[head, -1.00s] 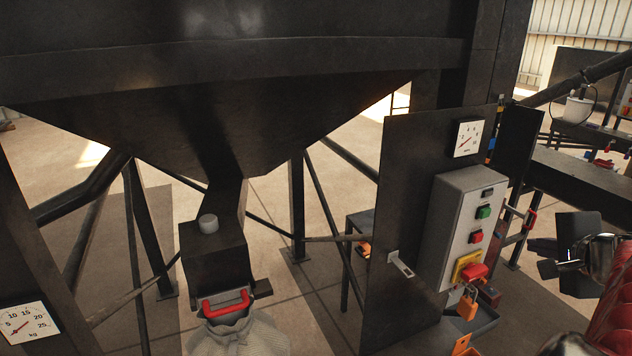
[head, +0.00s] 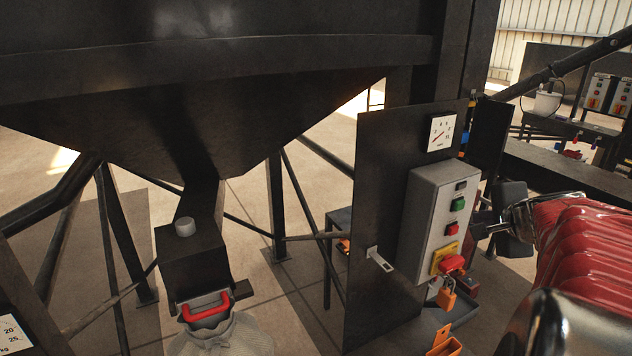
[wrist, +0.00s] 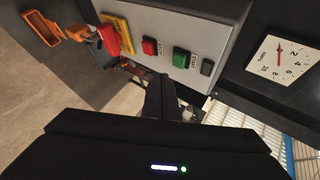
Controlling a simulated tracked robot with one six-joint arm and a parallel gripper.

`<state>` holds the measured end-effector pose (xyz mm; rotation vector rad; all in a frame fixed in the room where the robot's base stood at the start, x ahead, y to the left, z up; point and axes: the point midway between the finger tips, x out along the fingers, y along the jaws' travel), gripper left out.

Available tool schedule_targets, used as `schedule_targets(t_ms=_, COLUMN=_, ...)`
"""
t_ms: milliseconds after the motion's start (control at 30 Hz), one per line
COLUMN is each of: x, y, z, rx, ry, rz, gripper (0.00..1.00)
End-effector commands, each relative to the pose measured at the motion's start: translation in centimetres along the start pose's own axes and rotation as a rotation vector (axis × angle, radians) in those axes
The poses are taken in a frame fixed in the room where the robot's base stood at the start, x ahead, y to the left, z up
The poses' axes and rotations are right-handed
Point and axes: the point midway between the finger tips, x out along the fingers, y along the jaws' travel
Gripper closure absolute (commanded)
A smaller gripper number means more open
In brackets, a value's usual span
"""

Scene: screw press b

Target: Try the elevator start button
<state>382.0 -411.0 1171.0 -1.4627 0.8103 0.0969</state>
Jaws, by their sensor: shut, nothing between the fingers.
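The grey control box (head: 433,222) is on a dark upright panel. Its green button (head: 458,204) sits between a small black element (head: 461,186) and a red button (head: 450,229). In the wrist view the green button (wrist: 180,59) has a small label beside it that seems to read START. Below are a red switch (head: 452,263) on a yellow plate and an orange padlock (head: 447,299). My gripper (head: 482,224) is shut and empty, just right of the box. In the wrist view its fingers (wrist: 163,82) point toward the box face, apparently apart from the buttons.
A metal bracket (head: 379,259) sticks out from the panel's left part. A hopper (head: 190,120) with a red-handled outlet (head: 207,305) and a sack (head: 218,335) fills the left.

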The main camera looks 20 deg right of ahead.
Motion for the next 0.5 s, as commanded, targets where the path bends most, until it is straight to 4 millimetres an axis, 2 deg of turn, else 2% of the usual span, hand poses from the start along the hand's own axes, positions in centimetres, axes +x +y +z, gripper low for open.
schedule_targets(t_ms=200, x=1.01, y=-0.73, z=0.76, rx=-0.001, ry=0.0, rz=0.0, gripper=1.0)
schedule_targets(t_ms=500, x=1.13, y=-0.83, z=0.79, rx=0.0, ry=0.001, rz=0.0, gripper=1.0)
